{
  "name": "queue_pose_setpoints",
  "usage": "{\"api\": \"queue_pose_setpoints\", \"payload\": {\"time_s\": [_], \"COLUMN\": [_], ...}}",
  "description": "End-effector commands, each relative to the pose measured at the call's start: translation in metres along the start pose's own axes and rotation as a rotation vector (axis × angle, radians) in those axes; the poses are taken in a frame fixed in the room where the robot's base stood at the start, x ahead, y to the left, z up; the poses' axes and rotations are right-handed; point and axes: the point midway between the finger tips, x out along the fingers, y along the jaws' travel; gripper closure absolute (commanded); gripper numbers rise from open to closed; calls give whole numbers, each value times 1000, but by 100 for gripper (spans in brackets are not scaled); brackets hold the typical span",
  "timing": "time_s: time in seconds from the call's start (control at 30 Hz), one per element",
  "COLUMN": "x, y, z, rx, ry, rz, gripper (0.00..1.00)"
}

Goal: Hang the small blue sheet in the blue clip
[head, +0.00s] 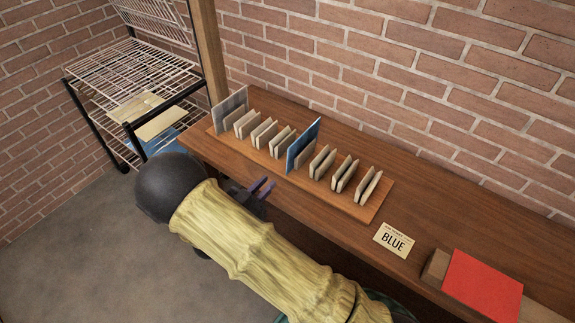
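A small blue sheet (303,147) stands upright in a wooden rack (340,203) on the table, among several cream sheets or cards. My gripper (263,187) is in front of the rack's left half, near the table's front edge. Its two dark fingers look apart, with nothing seen between them. It is apart from the blue sheet, to its lower left. A card reading "BLUE" (395,240) lies on the table right of the rack. I cannot make out a blue clip in this view.
A grey sheet (230,108) stands at the rack's left end. A red-topped block (482,287) lies at the table's right. A wire shelf rack (135,82) stands at the left with cream boards and a blue piece (165,143). A brick wall backs the table.

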Motion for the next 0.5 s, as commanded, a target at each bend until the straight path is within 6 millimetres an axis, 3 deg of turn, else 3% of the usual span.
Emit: {"api": "queue_pose_setpoints", "payload": {"time_s": [0.27, 0.5], "x": [8, 33], "y": [0, 0], "z": [0, 1], "rx": [0, 1], "ry": [-3, -3], "rz": [0, 2], "gripper": [83, 83]}}
